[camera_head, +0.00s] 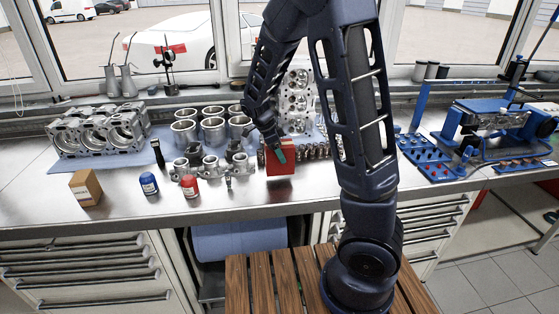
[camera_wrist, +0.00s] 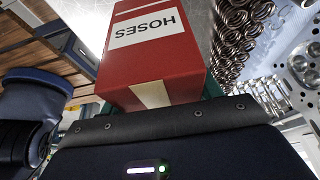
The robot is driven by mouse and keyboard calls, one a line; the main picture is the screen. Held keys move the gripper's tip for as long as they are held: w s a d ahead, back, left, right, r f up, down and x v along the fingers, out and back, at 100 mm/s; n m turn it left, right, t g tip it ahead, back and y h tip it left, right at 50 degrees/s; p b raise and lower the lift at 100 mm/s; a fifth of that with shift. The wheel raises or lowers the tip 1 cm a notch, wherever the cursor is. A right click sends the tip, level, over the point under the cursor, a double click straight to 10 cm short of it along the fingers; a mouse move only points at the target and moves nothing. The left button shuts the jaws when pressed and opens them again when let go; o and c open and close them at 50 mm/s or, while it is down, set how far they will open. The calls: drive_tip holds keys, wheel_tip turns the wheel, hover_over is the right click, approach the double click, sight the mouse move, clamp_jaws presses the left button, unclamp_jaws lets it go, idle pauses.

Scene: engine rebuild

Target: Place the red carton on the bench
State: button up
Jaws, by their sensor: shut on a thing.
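The red carton (camera_head: 283,166) is held by my gripper (camera_head: 275,154) over the middle of the metal bench (camera_head: 235,208). In the wrist view the red carton (camera_wrist: 185,63) fills the upper middle, with a white label reading HOSES and a pale tape strip. My gripper (camera_wrist: 158,95) is shut on it, with a green finger showing at its right side. The carton's base is low over the bench's front part. I cannot tell whether it touches the surface.
Metal springs (camera_head: 313,152) stand close right of the carton, with metal parts (camera_head: 239,164) to its left. A red jar (camera_head: 190,186), a blue jar (camera_head: 149,184) and a brown box (camera_head: 85,188) stand farther left. The bench's front strip is clear.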

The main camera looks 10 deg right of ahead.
drive_tip(key=shift+f, duration=1.85)
drive_tip(key=shift+f, duration=0.15)
drive_tip(key=o, duration=1.2)
